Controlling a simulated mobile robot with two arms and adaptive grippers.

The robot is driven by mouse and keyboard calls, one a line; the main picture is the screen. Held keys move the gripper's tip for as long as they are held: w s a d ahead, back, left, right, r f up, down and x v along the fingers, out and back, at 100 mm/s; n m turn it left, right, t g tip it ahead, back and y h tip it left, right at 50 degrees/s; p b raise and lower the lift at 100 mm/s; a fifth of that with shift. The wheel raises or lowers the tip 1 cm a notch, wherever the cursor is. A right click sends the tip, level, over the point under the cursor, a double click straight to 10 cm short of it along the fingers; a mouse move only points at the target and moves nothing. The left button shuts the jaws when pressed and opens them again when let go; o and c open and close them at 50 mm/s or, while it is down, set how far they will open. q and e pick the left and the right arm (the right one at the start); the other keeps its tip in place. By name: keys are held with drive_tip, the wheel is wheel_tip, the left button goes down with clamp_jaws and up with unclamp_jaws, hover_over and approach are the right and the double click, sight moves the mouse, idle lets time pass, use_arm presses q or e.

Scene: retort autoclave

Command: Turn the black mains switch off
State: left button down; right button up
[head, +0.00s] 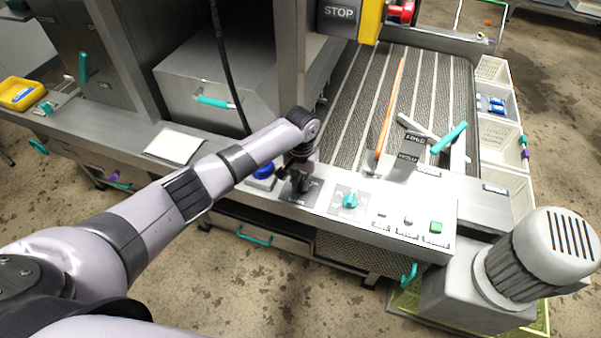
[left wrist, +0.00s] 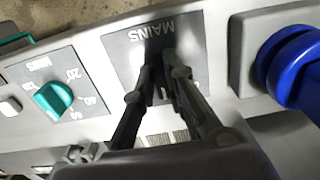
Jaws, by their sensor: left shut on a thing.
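My left gripper (head: 300,182) is at the front control panel, pointing down over the grey plate of the mains switch. In the left wrist view the two fingers (left wrist: 162,80) are closed around the black mains switch (left wrist: 156,46), on the plate (left wrist: 122,48) lettered MAINS. The fingers cover most of the switch, so I cannot read which way it points. My right gripper is not in view.
A teal timer knob (head: 350,201) sits right of the plate, and a blue button (head: 263,171) sits left of it. A green button (head: 436,227) is further right. Behind lies a conveyor (head: 345,108) with an orange rod (head: 390,108). A motor (head: 540,258) stands front right.

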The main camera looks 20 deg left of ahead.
use_arm(q)
drive_tip(key=n+p, duration=0.1)
drive_tip(key=n, duration=0.1)
drive_tip(key=n+p, duration=0.2)
drive_tip(key=shift+d+r+n, duration=0.2)
drive_tip(key=shift+n, duration=0.1)
drive_tip(key=shift+w+f+n+p, duration=0.15)
drive_tip(key=shift+n+p, duration=1.15)
drive_tip(key=shift+n, duration=0.9)
drive_tip(key=c, duration=1.6)
unclamp_jaws()
drive_tip(key=shift+c, duration=0.2)
wheel_tip(320, 180, up, 12)
drive_tip(key=shift+f, duration=0.1)
